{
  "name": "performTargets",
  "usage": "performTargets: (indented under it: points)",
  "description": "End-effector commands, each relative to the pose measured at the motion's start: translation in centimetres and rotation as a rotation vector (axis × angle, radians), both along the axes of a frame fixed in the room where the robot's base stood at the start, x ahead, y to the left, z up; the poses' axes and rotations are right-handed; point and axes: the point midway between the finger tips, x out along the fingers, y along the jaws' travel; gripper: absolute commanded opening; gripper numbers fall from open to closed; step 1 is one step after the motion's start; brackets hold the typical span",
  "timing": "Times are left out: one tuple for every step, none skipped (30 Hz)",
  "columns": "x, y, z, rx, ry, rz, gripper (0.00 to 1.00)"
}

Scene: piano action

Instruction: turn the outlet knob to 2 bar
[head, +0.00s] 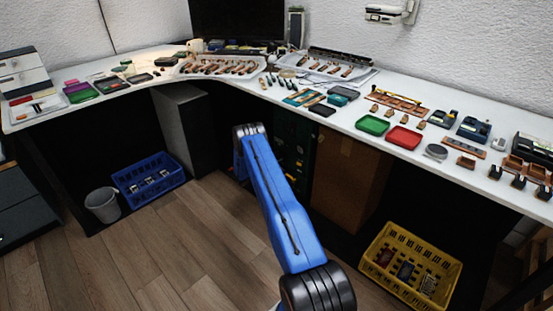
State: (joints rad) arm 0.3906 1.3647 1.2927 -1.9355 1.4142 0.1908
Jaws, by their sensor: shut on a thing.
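I cannot make out the outlet knob or any pressure gauge in the head view. My blue arm reaches from the bottom of the picture up toward the front edge of the workbench (215,84). The end of the arm bends away behind its own link, so my gripper is hidden. What it holds or touches cannot be seen. A dark green unit (297,135) with small fittings stands under the bench, just right of the arm and partly covered by it.
A brown panel (348,180) stands right of the green unit. A yellow crate (440,262) lies on the floor at right; a blue crate (130,190) and a grey bin (103,205) are at left. Green (373,124) and red (404,137) trays sit on the bench. The left-middle floor is clear.

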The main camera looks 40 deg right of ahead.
Motion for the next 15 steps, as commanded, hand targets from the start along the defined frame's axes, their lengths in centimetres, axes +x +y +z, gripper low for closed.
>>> performTargets:
  points:
    - [-0.05,0.07,-0.12,-0.002,0.039,0.0,0.11]
    - [-0.05,0.08,-0.12,-0.005,0.065,0.0,0.11]
    - [-0.03,0.08,-0.13,-0.007,0.099,0.0,0.11]
    - [-0.04,0.08,-0.13,-0.009,0.124,0.0,0.11]
    - [-0.04,0.09,-0.13,-0.011,0.147,0.001,0.11]
    - [-0.03,0.09,-0.14,-0.014,0.178,0.0,0.11]
    - [-0.04,0.09,-0.15,-0.016,0.2,0.0,0.11]
    - [-0.04,0.1,-0.15,-0.018,0.223,0.0,0.11]
    - [-0.04,0.1,-0.17,-0.019,0.25,0.0,0.11]
    - [-0.04,0.1,-0.18,-0.02,0.269,0.0,0.11]
    - [-0.04,0.11,-0.18,-0.022,0.288,0.001,0.11]
    - [-0.04,0.1,-0.2,-0.024,0.311,0.0,0.11]
    - [-0.04,0.1,-0.21,-0.025,0.327,0.0,0.11]
    - [-0.04,0.1,-0.21,-0.026,0.342,0.0,0.11]
    - [-0.05,0.11,-0.22,-0.027,0.36,0.0,0.11]
